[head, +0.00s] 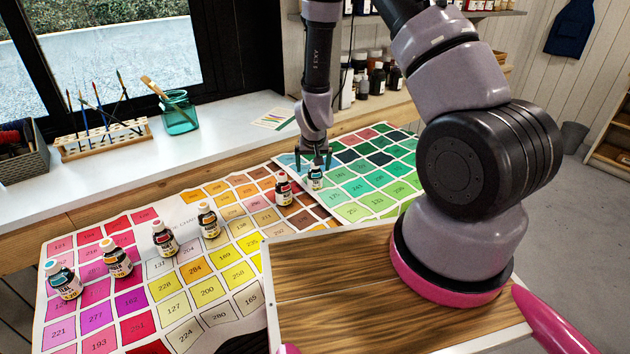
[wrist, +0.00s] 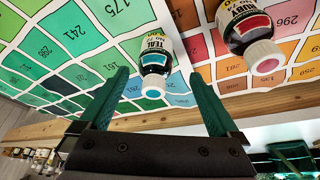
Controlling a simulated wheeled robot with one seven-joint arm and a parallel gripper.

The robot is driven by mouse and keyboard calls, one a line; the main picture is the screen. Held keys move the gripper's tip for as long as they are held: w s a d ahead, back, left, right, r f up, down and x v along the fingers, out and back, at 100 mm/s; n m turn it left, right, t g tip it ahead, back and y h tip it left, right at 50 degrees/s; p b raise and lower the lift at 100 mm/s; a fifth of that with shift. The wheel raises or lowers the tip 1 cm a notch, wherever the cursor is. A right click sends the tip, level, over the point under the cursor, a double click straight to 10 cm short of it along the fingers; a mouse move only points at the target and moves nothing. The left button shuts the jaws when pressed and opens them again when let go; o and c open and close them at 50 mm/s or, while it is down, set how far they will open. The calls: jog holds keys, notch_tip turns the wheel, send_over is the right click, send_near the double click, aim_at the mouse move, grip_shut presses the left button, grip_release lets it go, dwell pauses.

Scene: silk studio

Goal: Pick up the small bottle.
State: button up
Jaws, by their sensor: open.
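A small bottle with a teal-topped cap and a label reading teal (head: 316,181) stands on the green part of the colour chart (head: 352,209). My gripper (head: 314,160) is just above and behind it, pointing down. In the wrist view the teal bottle (wrist: 153,65) shows between the two green fingers (wrist: 162,95), which are apart with nothing held. A ruby bottle (head: 283,187) stands close to its left; in the wrist view it (wrist: 254,38) is outside the fingers, on the right. I cannot tell whether the fingers reach around the teal bottle's sides.
Several similar bottles, such as one with an orange cap (head: 117,258), stand on the chart to the left. On the sill are a brush rack (head: 103,138) and a teal glass jar (head: 178,113).

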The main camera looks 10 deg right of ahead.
aim_at(315, 176)
jog(key=shift+s+d+x, duration=0.1)
jog(key=shift+x, duration=1.45)
jog(key=shift+s+d+x, duration=0.15)
jog(key=shift+x, duration=1.35)
grip_shut()
